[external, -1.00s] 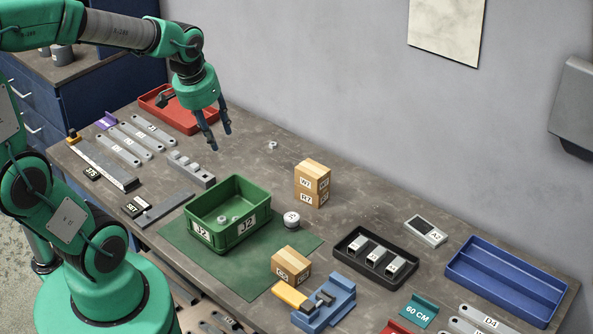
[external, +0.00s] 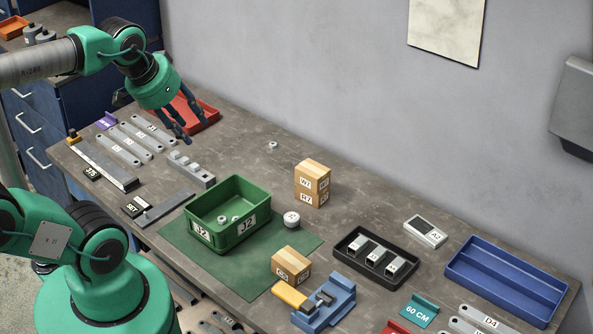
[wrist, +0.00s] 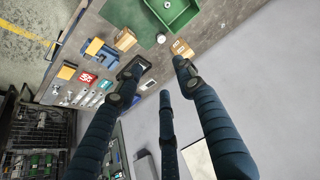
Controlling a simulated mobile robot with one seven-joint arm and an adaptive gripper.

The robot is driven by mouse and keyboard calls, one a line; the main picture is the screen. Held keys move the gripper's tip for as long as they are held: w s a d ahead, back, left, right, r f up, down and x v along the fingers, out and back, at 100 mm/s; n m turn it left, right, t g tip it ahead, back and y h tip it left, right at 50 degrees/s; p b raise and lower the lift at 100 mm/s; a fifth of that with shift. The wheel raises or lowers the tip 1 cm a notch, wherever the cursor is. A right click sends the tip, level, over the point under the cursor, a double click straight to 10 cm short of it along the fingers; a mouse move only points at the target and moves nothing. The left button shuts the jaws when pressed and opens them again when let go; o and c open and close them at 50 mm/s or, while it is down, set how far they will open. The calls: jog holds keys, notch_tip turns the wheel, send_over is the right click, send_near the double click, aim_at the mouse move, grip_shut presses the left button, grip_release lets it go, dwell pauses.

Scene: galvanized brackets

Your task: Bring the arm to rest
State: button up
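My arm is raised over the back left of the workbench (external: 262,136). My gripper (external: 193,131) hangs in the air in front of the red tray (external: 211,117), its dark fingers pointing down and to the right. In the wrist view the fingers of my gripper (wrist: 157,78) are spread apart with nothing between them, so it is open and empty. The green bin (external: 210,235) labelled J2 stands on a green mat (external: 180,240) with a few small parts inside. It also shows at the top of the wrist view (wrist: 165,22).
Flat bars (external: 128,150) and a grey stepped block (external: 190,170) lie left. The wall is behind.

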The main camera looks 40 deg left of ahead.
notch_tip(320, 180, down, 5)
jog(key=b, duration=0.5)
jog(key=shift+f, duration=0.1)
